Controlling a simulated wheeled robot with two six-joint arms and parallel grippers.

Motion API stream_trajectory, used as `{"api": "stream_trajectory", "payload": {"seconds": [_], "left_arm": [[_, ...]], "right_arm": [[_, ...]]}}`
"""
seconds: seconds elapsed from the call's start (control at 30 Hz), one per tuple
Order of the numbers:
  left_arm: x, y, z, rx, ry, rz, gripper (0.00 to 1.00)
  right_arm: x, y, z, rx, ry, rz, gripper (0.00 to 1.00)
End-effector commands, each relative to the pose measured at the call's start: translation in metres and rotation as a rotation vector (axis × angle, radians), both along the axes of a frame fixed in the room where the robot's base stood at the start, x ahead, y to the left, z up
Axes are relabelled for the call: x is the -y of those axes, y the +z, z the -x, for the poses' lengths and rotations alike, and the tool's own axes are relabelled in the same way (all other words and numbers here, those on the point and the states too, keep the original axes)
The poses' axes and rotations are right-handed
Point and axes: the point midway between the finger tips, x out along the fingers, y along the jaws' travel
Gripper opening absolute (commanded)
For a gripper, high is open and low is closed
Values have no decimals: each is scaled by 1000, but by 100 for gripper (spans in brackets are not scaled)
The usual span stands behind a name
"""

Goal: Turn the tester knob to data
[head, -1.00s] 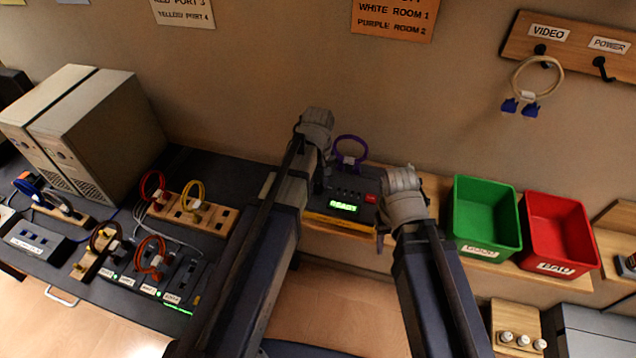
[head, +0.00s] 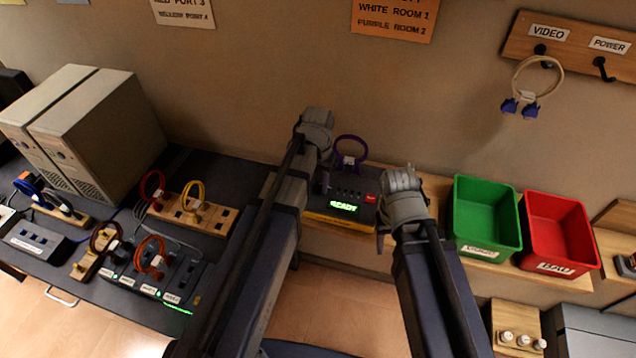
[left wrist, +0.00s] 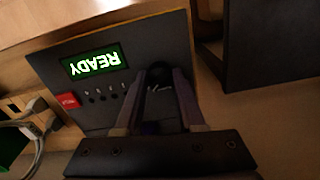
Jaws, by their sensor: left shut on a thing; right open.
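The tester (head: 352,197) is a dark box with a yellow front edge, a lit green READY display (head: 343,207) and a red button (head: 371,198). In the left wrist view the tester (left wrist: 105,110) appears upside down, with its dark round knob (left wrist: 158,74) at the fingertips. My left gripper (left wrist: 160,88) is shut on the knob, a finger on either side. Small marks beside the knob are too small to read. In the head view my left arm hides part of the tester's left side. My right gripper (head: 381,241) is open, near the tester's front right corner, partly hidden by its wrist.
A purple cable loop (head: 350,149) stands at the tester's back. A green bin (head: 487,250) and a red bin (head: 556,268) are to the right. Sockets with coloured cables and two grey computer cases (head: 95,135) are to the left. A cable hangs on the wall rack (head: 572,45).

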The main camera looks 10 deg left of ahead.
Motion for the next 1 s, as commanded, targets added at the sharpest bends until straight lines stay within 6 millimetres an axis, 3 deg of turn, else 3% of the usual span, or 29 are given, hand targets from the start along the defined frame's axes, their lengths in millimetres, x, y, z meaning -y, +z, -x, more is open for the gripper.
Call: {"api": "stream_trajectory", "payload": {"seconds": [0.67, 0.7, 0.93, 1.0], "left_arm": [[0, 0, 0, 0, -59, 0, 0], [0, 0, 0, 0, -59, 0, 39], [0, 0, 0, 0, -58, 0, 65], [0, 0, 0, 0, -58, 0, 68]], "right_arm": [[0, 0, 0, 0, 0, 0, 50], [0, 0, 0, 0, 0, 0, 50], [0, 0, 0, 0, 0, 0, 50], [0, 0, 0, 0, 0, 0, 50]]}}
